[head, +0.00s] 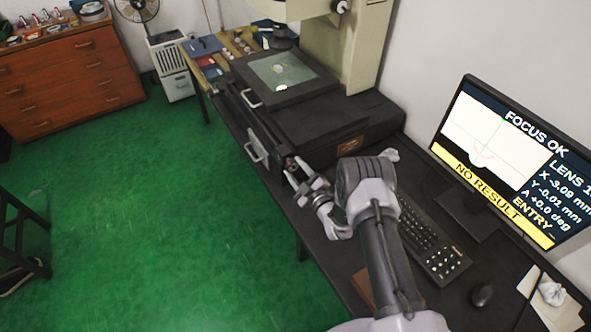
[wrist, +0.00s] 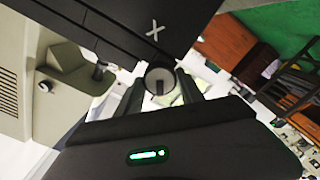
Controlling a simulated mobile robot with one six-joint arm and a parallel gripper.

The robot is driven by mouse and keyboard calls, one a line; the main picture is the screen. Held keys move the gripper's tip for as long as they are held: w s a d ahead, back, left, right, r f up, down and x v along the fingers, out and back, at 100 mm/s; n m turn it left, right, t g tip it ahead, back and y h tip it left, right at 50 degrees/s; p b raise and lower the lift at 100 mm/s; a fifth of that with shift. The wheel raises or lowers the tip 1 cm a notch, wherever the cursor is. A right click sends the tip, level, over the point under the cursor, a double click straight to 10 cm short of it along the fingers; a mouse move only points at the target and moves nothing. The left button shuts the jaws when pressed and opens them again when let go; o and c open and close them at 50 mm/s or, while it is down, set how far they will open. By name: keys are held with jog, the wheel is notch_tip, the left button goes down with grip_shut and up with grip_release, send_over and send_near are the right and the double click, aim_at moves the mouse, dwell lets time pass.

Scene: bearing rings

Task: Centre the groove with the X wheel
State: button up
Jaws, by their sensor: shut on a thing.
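A keyboard (head: 432,240) and a mouse (head: 482,294) lie on the dark bench, right of my arm. White handles (head: 256,150) stick out on the machine's front side. The green floor (head: 150,210) is open to the left. A wooden drawer chest (head: 70,75) stands far left.

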jog(key=shift+f, duration=0.1)
jog(key=o, duration=1.4)
jog(key=p+v, duration=0.2)
jog(key=v, duration=1.5)
jog(key=shift+s+d+p, duration=0.2)
jog(key=shift+p, duration=0.2)
